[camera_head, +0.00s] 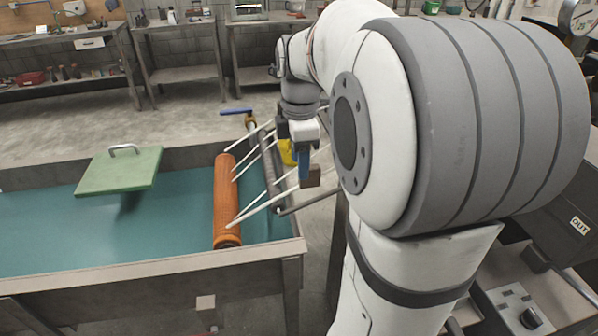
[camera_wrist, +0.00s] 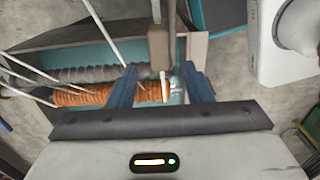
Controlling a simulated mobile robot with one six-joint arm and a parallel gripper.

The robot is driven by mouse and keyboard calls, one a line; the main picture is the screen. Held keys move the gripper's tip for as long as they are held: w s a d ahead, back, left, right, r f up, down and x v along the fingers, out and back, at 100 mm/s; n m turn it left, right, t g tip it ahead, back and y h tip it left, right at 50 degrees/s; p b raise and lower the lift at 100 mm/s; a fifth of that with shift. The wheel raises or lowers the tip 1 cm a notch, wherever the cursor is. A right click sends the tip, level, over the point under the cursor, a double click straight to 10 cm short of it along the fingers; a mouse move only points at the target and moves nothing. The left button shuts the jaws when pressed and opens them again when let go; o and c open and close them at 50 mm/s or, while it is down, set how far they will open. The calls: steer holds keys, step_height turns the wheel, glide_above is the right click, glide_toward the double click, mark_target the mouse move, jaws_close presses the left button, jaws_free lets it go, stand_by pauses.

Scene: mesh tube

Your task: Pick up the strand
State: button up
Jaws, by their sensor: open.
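Several thin white strands (camera_head: 268,199) run slantwise between an orange ribbed tube (camera_head: 228,203) and a grey rod (camera_head: 268,170) at its right. The tube also shows in the wrist view (camera_wrist: 100,94). My gripper (camera_head: 304,170) is open, its blue fingers pointing down right of the tube, near the strands' right ends. In the wrist view my open fingers (camera_wrist: 160,72) stand either side of a short white strand piece (camera_wrist: 163,88). A brown block (camera_wrist: 160,45) shows just beyond it. I cannot tell whether anything touches the fingers.
The tube lies at the right end of a teal-topped bench (camera_head: 60,228) with raised wooden edges. A green board with a metal handle (camera_head: 122,170) is at the left. A yellow object (camera_head: 287,152) is behind my gripper. Workbenches with tools line the back wall; the floor between is clear.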

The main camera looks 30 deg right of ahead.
mark_target(305, 182)
steer(key=f, duration=0.4)
steer(key=d+f, duration=0.1)
steer(key=f, duration=0.1)
steer(key=shift+s+d+f, duration=0.1)
steer(key=shift+s+f, duration=0.05)
steer(key=shift+f, duration=0.2)
jaws_close()
